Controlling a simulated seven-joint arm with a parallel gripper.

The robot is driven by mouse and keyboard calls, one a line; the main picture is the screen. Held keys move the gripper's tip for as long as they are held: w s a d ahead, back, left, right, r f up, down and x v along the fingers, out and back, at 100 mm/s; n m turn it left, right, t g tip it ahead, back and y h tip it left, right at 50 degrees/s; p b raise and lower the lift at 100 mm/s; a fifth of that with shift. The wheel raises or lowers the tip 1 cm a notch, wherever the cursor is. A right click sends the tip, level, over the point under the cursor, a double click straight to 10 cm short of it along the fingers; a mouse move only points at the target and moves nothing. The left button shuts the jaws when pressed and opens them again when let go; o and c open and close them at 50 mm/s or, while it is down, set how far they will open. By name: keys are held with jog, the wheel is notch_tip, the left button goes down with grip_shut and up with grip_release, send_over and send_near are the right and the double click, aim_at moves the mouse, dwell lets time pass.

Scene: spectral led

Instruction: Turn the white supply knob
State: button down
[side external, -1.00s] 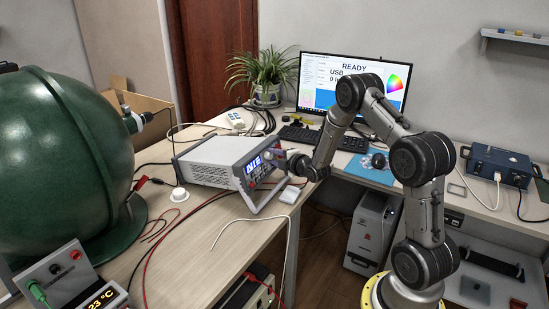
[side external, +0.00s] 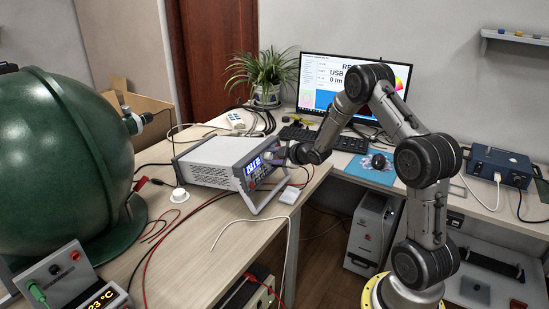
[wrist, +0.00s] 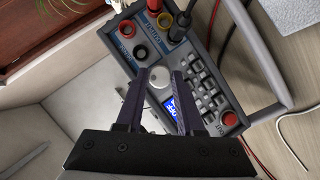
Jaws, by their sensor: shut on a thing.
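The power supply (side external: 215,162) is a light grey bench box with a dark front panel and a lit blue display, standing on the wooden bench. Its white knob (wrist: 160,77) is round and sits on the panel in the wrist view, beside the blue display (wrist: 172,107). My gripper (wrist: 160,73) has its two dark fingers on either side of the knob, closed on it. In the side view my gripper (side external: 276,157) is at the right end of the supply's front, and the knob is hidden there.
Red and black sockets and plugged leads (wrist: 178,30) are beside the knob, with a keypad (wrist: 203,83) on the other side. A large green sphere (side external: 65,140) stands at left. A loose white cable (side external: 240,222) lies on the bench. A monitor (side external: 320,85) stands behind.

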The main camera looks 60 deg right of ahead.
jog(key=m+y, duration=0.2)
jog(key=m, duration=0.1)
jog(key=m+g+y, duration=0.1)
jog(key=m, duration=0.1)
jog(key=shift+d+r, duration=0.15)
jog(key=shift+d, duration=0.15)
jog(key=shift+d+m+g+y, duration=0.15)
jog(key=shift+m+g+y, duration=0.15)
jog(key=shift+m+y, duration=0.8)
jog(key=shift+d+m+y, duration=0.1)
jog(key=shift+m+y, duration=0.7)
jog(key=shift+m, duration=0.6)
jog(key=c, duration=0.5)
grip_release()
